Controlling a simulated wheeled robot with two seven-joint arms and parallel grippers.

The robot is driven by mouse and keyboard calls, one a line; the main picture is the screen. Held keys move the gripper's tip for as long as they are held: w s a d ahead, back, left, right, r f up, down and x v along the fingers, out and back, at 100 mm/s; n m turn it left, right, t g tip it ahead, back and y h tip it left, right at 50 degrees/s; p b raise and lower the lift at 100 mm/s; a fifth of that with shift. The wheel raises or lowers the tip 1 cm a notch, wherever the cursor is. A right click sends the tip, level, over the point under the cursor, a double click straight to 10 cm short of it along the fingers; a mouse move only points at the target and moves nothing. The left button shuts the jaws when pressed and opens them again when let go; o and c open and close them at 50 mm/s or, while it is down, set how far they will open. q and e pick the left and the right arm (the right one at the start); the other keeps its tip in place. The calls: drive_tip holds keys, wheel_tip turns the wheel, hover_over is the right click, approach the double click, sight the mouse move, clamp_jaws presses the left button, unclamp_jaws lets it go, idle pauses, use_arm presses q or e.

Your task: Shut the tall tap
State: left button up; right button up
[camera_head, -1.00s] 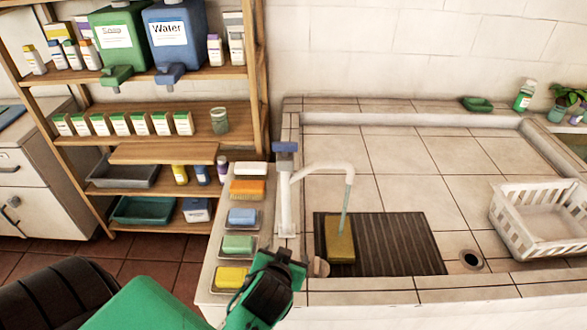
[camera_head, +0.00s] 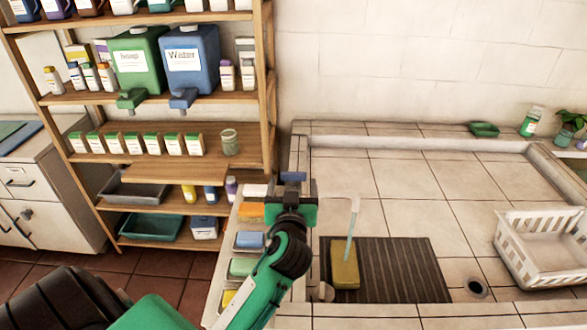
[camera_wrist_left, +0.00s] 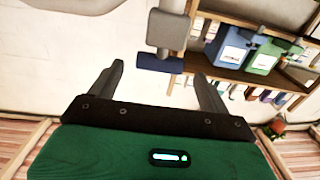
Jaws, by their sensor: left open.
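The tall tap is white with a blue handle (camera_head: 293,177) on top. Its post is mostly hidden behind my left arm in the head view. A stream of water (camera_head: 351,232) falls from its spout onto a yellow sponge (camera_head: 344,270). My left gripper (camera_head: 293,189) is open at the handle's height, just in front of it. In the left wrist view the blue handle (camera_wrist_left: 160,63) and the pale tap body (camera_wrist_left: 167,27) show between and beyond the open fingers of the left gripper (camera_wrist_left: 159,72). Whether a finger touches the handle I cannot tell. My right gripper is out of view.
A dark ribbed mat (camera_head: 395,275) lies in the tiled basin. A white basket (camera_head: 540,250) stands at the right. A wooden shelf (camera_head: 190,142) with dispensers is at the left. Soap dishes (camera_head: 243,268) line the ledge beside my left arm.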

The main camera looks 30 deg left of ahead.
sight(293, 178)
use_arm(q)
drive_tip(key=shift+p+x, duration=0.65)
drive_tip(key=shift+x, duration=1.7)
drive_tip(key=c, duration=1)
